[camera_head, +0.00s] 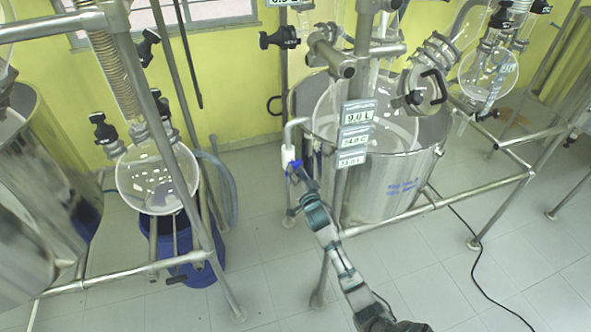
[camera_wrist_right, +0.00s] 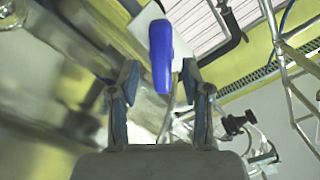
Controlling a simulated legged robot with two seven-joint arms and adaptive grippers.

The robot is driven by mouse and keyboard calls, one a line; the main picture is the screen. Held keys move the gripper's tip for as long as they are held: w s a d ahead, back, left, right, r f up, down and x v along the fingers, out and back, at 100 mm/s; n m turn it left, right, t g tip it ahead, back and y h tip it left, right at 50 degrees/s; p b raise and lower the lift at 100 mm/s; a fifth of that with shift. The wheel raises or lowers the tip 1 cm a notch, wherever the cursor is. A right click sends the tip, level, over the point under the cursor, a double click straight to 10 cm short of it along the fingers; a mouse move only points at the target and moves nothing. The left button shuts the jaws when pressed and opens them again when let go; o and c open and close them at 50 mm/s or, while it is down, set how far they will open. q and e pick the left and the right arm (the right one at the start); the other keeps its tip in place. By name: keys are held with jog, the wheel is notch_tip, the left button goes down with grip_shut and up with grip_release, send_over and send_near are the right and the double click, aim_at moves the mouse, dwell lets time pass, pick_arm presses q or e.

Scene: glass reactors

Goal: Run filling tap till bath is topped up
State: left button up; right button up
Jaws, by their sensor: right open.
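The steel bath (camera_head: 385,185) stands at the centre right of the head view, with a glass vessel (camera_head: 372,115) inside it. The filling tap is a bent pipe with a white body (camera_head: 288,156) at the bath's left side. Its blue handle (camera_head: 295,166) also shows in the wrist view (camera_wrist_right: 160,58), pointing toward my palm. My right gripper (camera_head: 301,177) is at the handle. In the wrist view its open fingers (camera_wrist_right: 160,84) stand either side of the handle's near end; contact cannot be told. The water level in the bath is not clear. My left gripper is out of view.
Digital readouts (camera_head: 355,137) hang on the frame before the bath, the top one reading 9.0 L. Steel frame posts (camera_head: 333,225) stand close to my right arm. A blue drum (camera_head: 190,235) is at the left. A black cable (camera_head: 478,255) lies on open floor at the right.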

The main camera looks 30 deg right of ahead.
jog(key=shift+x, duration=0.95)
jog(key=shift+a, duration=0.1)
grip_shut()
jog(key=shift+r+n+p, duration=0.1)
jog(key=shift+n+p, duration=0.3)
jog(key=shift+n, duration=0.3)
grip_release()
jog(key=shift+s, duration=0.1)
jog(key=v, duration=1.1)
jog(key=shift+s+f, duration=0.2)
jog(key=shift+s, duration=0.2)
